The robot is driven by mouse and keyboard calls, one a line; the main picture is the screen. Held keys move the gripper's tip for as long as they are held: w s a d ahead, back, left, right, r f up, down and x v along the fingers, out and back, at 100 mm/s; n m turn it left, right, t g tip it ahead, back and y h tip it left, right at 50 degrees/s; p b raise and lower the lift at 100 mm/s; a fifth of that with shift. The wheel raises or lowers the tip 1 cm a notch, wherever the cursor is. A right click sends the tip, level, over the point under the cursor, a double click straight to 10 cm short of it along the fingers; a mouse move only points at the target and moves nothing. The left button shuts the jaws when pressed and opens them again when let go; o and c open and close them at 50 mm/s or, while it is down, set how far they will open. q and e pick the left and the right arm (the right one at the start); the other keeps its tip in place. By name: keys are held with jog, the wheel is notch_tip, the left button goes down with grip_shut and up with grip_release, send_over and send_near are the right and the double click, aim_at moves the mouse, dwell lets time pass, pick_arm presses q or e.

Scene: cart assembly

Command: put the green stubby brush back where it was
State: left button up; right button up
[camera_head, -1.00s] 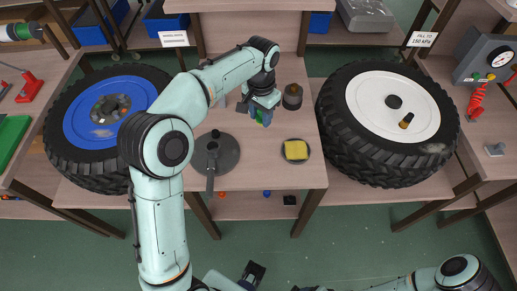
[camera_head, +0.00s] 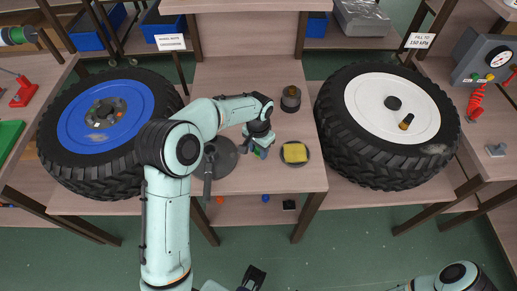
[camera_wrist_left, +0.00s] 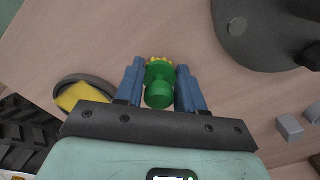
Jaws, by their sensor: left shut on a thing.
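My left gripper (camera_head: 260,152) is over the middle table, between a round dark stand and a dish with a yellow sponge. In the left wrist view the left gripper (camera_wrist_left: 160,85) has its two blue fingers closed on the sides of the green stubby brush (camera_wrist_left: 159,88). The brush has a round green handle end toward the camera and yellow bristles at the far end, toward the tabletop. I cannot tell whether the bristles touch the table. In the head view the brush is mostly hidden by the hand.
The yellow sponge (camera_head: 295,152) lies in its dish close right of the gripper. The dark stand (camera_head: 222,158) is close left. A dark cylinder (camera_head: 291,98) stands behind. Large wheels with blue (camera_head: 105,115) and white (camera_head: 392,107) hubs flank the table. The tabletop's back is clear.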

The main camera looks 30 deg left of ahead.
pick_arm(q)
jog(key=shift+f, duration=0.15)
jog(key=o, duration=1.1)
notch_tip(320, 180, up, 12)
jog(key=shift+r+p, duration=0.25)
jog(key=shift+p, duration=0.45)
